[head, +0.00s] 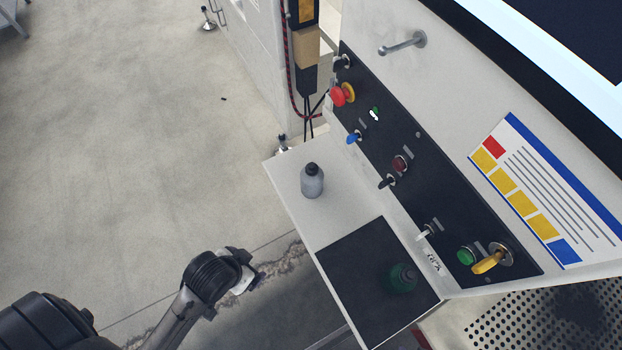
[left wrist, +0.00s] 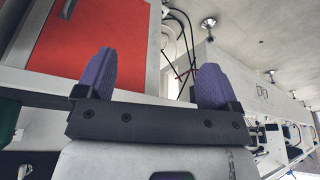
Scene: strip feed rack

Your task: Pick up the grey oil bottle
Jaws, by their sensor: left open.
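The grey oil bottle (head: 312,183) has a black cap and stands upright on the white part of the shelf below the control panel in the head view. My left arm comes in from the lower left, and its gripper end (head: 243,280) is off the shelf's left edge, below and left of the bottle and apart from it. In the left wrist view my left gripper (left wrist: 156,62) has two purple fingers spread wide with nothing between them. I cannot make out the grey bottle in that view. My right gripper is not in view.
The control panel (head: 400,150) with protruding knobs and buttons rises along the shelf's right side. A red panel (left wrist: 85,42) shows in the left wrist view. Open floor lies left of the shelf.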

